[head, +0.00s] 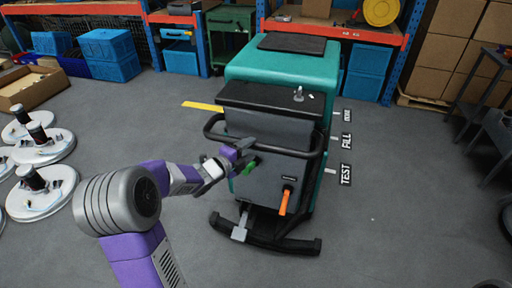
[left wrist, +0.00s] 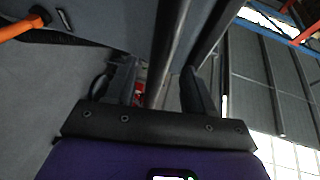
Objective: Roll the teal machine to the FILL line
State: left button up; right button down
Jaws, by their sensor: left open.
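The teal machine (head: 290,68) stands upright in the middle of the head view, its dark grey back panel facing me. A black push bar (head: 262,147) loops around that panel. My left gripper (head: 243,155) is at the left part of the bar. In the left wrist view its two fingers (left wrist: 158,85) are apart, and a dark bar (left wrist: 173,45) runs between them. I cannot tell whether they touch it. The FILL label (head: 347,142) and its white tick lie on the floor right of the machine, between the TEST label (head: 346,174) and a farther label. My right gripper is out of view.
An orange lever (head: 286,200) and a green knob (head: 250,167) are on the machine's back; a black squeegee (head: 265,238) curves low behind it. Round white machines (head: 40,190) stand at left. Shelving and boxes (head: 445,55) line the back. Floor at right is clear.

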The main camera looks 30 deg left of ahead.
aim_at(254, 147)
pick_arm(q)
jog(key=x, duration=0.4)
grip_shut()
dwell(0.4)
